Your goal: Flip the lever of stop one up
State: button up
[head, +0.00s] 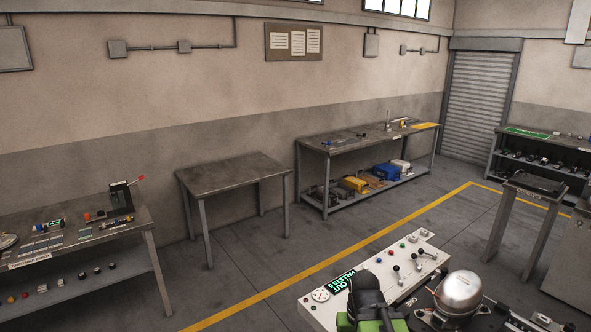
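A light grey control panel (325,312) lies at the bottom centre. Several small levers with dark knobs stand on its right half. One lever (417,263) is near the middle of that half, and another lever (428,254) is near the right end. Another lever (398,274) is nearer the dark shape in front. No label for stop one is readable, so I cannot tell which lever belongs to it. The lever positions are too small to judge. I cannot make out my gripper's fingers in this view.
A dark rounded shape with green parts (369,297) covers part of the panel's front edge; I cannot tell what it is. A silver domed compressor (461,291) stands to its right. The panel has a green-lit display (343,281) and coloured buttons.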

aim_at(420, 251)
jog(key=u, duration=3.1)
jog(key=i, duration=0.1)
jog(key=z, duration=1.95)
jog(key=i, duration=2.45)
jog(key=u, duration=0.05)
